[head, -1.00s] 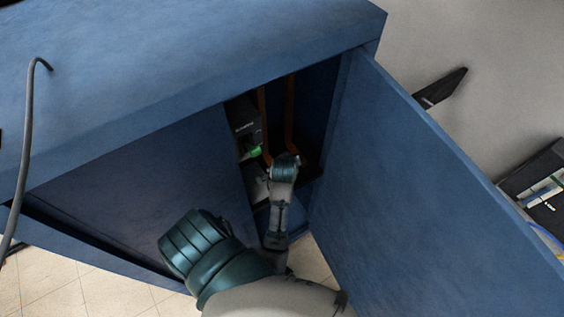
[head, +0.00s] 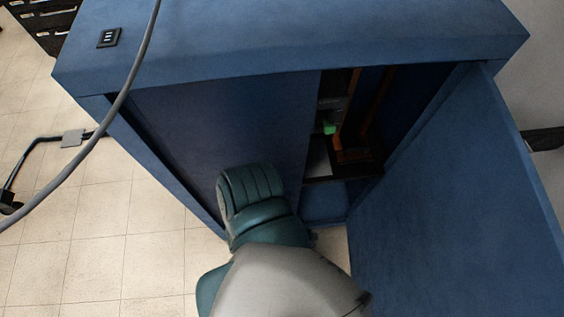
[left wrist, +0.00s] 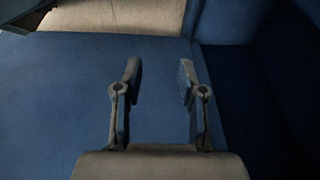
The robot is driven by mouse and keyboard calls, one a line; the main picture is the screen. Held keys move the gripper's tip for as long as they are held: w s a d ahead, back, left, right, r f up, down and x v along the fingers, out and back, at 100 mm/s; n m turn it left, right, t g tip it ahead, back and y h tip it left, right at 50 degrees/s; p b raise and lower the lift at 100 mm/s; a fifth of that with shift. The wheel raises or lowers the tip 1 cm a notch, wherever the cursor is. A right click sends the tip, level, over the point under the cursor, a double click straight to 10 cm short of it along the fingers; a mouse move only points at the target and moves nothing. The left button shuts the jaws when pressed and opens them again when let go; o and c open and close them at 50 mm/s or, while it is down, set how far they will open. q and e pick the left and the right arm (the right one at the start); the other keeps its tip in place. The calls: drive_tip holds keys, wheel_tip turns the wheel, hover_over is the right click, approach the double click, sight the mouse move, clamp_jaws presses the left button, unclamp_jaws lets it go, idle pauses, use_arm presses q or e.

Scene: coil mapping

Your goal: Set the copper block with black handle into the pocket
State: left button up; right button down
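In the head view, orange-brown copper parts (head: 352,153) show inside the open cabinet, low on a dark shelf. I cannot make out a black handle, and I cannot tell the block from the fixed copper strips (head: 378,100) behind. The pocket cannot be told apart in the shadow. In the left wrist view my left gripper (left wrist: 160,72) is open, its two fingers apart with nothing between them, over a blue panel surface (left wrist: 70,95). In the head view one arm of mine comes up from the bottom and no fingers show. My right gripper is not in view.
The blue cabinet (head: 270,50) has its right door (head: 450,200) swung open; its left front (head: 215,125) is closed. A green part (head: 329,128) shows inside. A grey cable (head: 125,88) hangs across the left.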

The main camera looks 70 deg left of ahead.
use_arm(q)
drive_tip(key=s+a+f+g, duration=0.1)
drive_tip(key=s+a+f, duration=0.1)
drive_tip(key=s, duration=0.7)
drive_tip(key=s+a+f+n+g, duration=0.1)
drive_tip(key=s+f, duration=0.3)
drive_tip(key=s, duration=0.6)
drive_tip(key=shift+a+g, duration=0.35)
drive_tip(key=shift+g, duration=0.05)
drive_tip(key=shift+s+d+f, duration=0.1)
drive_tip(key=shift+s, duration=0.05)
